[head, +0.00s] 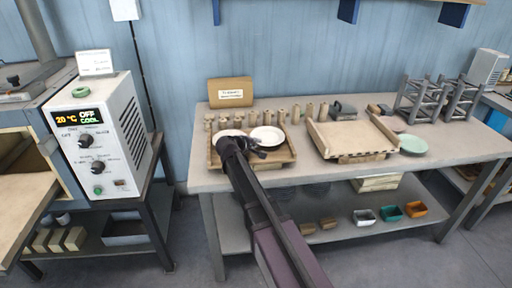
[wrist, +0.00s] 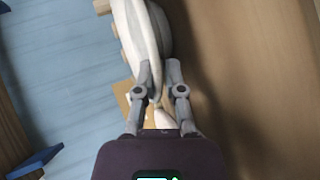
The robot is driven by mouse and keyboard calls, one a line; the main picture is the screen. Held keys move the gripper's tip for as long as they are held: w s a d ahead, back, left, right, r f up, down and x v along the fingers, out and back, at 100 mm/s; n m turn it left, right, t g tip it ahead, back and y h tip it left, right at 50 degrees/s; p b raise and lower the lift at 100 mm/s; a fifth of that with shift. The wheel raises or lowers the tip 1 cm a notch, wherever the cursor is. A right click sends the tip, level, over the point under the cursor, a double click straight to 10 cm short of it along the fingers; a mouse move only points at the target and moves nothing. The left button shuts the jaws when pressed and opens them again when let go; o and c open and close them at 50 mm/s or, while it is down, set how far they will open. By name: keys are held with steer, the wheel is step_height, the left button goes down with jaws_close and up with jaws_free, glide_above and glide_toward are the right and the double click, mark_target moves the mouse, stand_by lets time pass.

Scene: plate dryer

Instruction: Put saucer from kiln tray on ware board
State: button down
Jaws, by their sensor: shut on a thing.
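My gripper (head: 258,150) is over the left wooden tray (head: 285,163). In the wrist view my gripper (wrist: 160,66) is shut on the rim of a white saucer (wrist: 138,30), seen nearly edge-on. In the head view a white saucer (head: 268,135) shows just beyond the jaws, and a paler one (head: 230,133) lies to its left, partly hidden by my arm. I cannot tell whether the held saucer touches the tray. A wooden board with raised sides (head: 350,135) lies to the right on the same table. No label shows which is the ware board.
Several small clay cylinders (head: 295,113) line the back of the table (head: 305,178). A green plate (head: 413,144) sits right of the board, with grey racks (head: 420,98) behind it. A control box (head: 98,135) stands far left. The board's middle looks clear.

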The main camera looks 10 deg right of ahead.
steer(key=shift+f, duration=0.15)
steer(key=c, duration=1)
jaws_free()
steer(key=shift+s+a+r+p, duration=0.3)
steer(key=shift+s+r+p, duration=0.05)
steer(key=shift+r, duration=0.1)
steer(key=p+v, duration=0.4)
steer(key=v, duration=0.7)
steer(key=shift+f+p, duration=0.15)
steer(key=shift+p, duration=0.15)
steer(key=s+d+f+m+g+y, duration=0.3)
steer(key=s+d+f+m+g, duration=0.15)
steer(key=s+d+f, duration=0.4)
steer(key=s+d+m+g+y, duration=0.1)
steer(key=s+y, duration=0.1)
steer(key=s, duration=0.3)
steer(key=s+d+f+m+g+y, duration=0.1)
steer(key=s+m+g+y, duration=0.1)
steer(key=s, duration=0.3)
steer(key=s+d+f+m+g+y, duration=0.1)
steer(key=s+y, duration=0.1)
steer(key=s, duration=0.3)
steer(key=shift+d+g, duration=0.2)
steer(key=shift+g, duration=0.05)
